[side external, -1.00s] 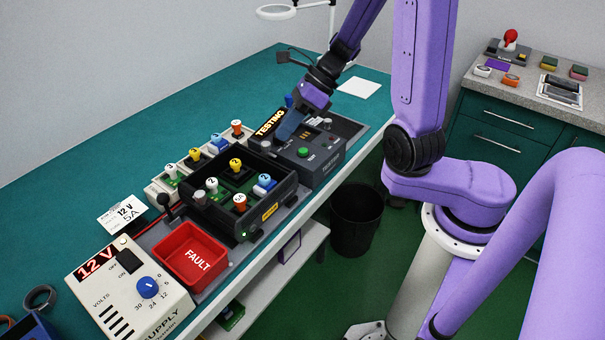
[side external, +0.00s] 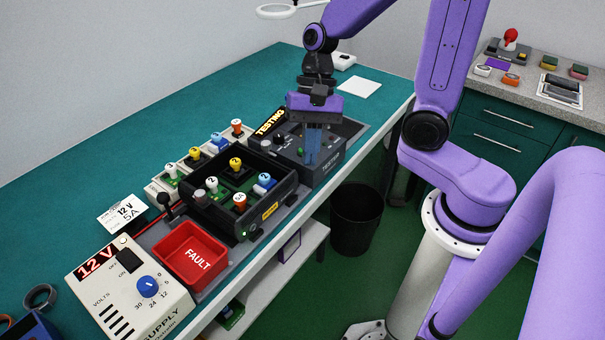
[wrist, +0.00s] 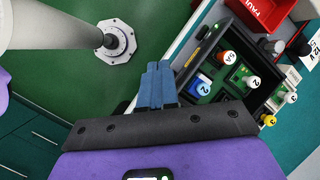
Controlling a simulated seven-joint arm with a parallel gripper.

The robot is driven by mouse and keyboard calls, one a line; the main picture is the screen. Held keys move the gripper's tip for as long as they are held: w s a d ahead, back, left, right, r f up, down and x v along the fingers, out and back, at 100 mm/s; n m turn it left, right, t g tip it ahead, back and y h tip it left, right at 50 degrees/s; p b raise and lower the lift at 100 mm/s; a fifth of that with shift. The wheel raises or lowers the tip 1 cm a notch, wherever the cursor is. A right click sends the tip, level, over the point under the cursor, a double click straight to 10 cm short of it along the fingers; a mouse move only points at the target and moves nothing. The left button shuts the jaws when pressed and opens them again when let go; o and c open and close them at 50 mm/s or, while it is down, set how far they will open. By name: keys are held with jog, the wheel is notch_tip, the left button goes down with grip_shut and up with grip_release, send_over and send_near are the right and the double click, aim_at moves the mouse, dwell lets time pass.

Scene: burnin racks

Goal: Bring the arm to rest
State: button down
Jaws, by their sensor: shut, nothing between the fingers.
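My gripper (side external: 313,150) hangs with its blue fingers pointing down in front of the grey tester box (side external: 329,172) in the side view. The fingers are together and empty. They hide part of the tester's top, and I cannot tell how far above or beside it they are. In the wrist view my gripper (wrist: 157,72) also shows its fingers closed together, with the green floor and the bench edge beyond them.
A black rack (side external: 266,212) with several numbered modules stands left of the tester. A red FAULT bin (side external: 189,254) and a 12 V supply (side external: 133,292) are nearer. A black waste bin (side external: 357,218) stands on the floor. A white card (side external: 360,88) lies at the back.

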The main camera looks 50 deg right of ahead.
jog(key=s+d+r+n+t+h, duration=0.1)
jog(key=s+n+h, duration=0.1)
jog(key=s+n, duration=0.4)
jog(key=s+d+r+n+t+h, duration=0.1)
jog(key=s+n, duration=0.6)
jog(key=n, duration=0.8)
jog(key=shift+s+d+h, duration=0.15)
jog(key=shift+d+h, duration=0.25)
jog(key=shift+d, duration=0.4)
dwell(5.1)
